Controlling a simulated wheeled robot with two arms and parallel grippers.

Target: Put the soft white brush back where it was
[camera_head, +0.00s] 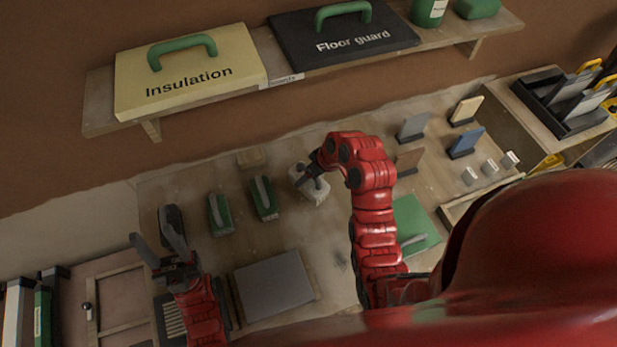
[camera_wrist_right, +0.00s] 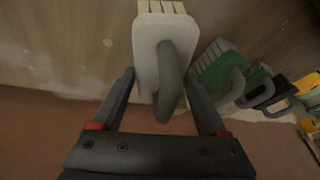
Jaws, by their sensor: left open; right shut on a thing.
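The soft white brush (camera_head: 319,194) is at the middle of the workbench, to the right of two green brushes. My right gripper (camera_head: 306,178) is on its grey handle from above. In the right wrist view the white brush (camera_wrist_right: 149,38) lies between the two fingers of the right gripper (camera_wrist_right: 160,76), with pale bristles at its far end. The right gripper is shut on it. I cannot tell whether the brush touches the bench. My left gripper (camera_head: 155,238) is open and empty over the bench's left end.
Two green brushes (camera_head: 220,215) (camera_head: 264,198) stand left of the white one. A small wooden block (camera_head: 250,158) lies behind. A grey board (camera_head: 273,286) lies in front.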

